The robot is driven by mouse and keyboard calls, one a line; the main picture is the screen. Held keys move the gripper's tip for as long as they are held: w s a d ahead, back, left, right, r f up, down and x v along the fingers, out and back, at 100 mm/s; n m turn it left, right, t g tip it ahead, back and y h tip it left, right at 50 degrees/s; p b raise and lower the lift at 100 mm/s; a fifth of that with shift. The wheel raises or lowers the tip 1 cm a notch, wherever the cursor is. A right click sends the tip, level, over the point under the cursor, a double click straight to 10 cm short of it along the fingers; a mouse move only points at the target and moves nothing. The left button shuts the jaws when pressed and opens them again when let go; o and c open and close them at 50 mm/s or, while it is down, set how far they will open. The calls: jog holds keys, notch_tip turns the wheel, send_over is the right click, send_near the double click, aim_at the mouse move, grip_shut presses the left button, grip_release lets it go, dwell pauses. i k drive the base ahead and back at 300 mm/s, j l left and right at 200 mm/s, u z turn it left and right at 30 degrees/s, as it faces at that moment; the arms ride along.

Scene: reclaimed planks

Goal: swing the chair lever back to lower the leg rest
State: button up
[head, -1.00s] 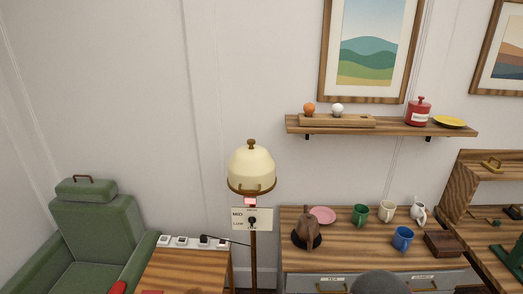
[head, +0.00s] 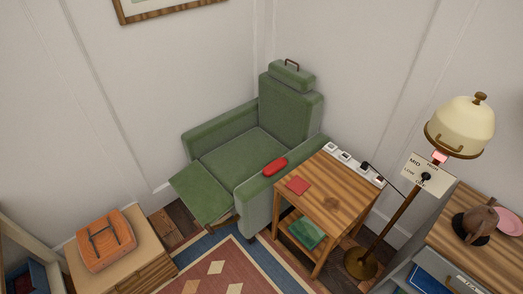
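The green armchair (head: 245,145) stands in the room's corner in the head view. Its leg rest (head: 203,195) is raised and sticks out from the front of the seat, toward the lower left. I cannot make out a lever on the chair. The outer side of the armrest is partly hidden by the side table. My gripper is not in view.
A wooden side table (head: 335,205) with a power strip (head: 354,166) stands close beside the chair. A floor lamp (head: 398,210) stands right of it. A low cabinet (head: 150,260) bearing an orange case (head: 106,240) is at left. The patterned rug (head: 225,268) in front is open.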

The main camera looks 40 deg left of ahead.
aim_at(210, 230)
jog(key=u, duration=1.5)
